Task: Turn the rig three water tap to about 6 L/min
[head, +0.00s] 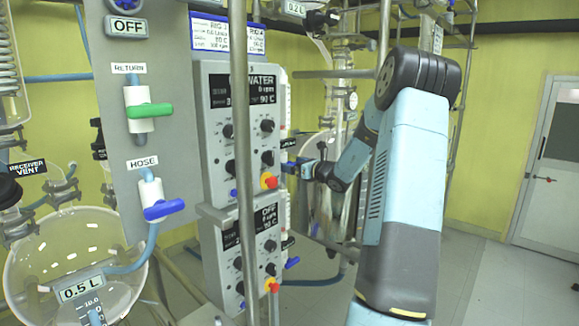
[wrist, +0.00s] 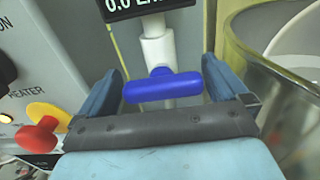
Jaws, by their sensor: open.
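A blue tap handle (wrist: 150,88) lies crosswise, nearly level, in front of a vertical white pipe (wrist: 157,48) in the wrist view. A dark display (wrist: 150,8) above it shows "0.0" and part of a unit. My gripper (wrist: 163,84) is open, one finger on each side of the handle. The right finger is close to the handle's right end; I cannot tell whether they touch. In the head view my gripper (head: 298,168) is at the right side of the grey control boxes, and I cannot make out this tap there.
A red and yellow knob (wrist: 38,135) is on the heater panel, left of my gripper. A curved glass vessel (wrist: 285,90) stands close on the right. The grey control box (head: 220,150) and a metal post (head: 243,170) stand left of my arm.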

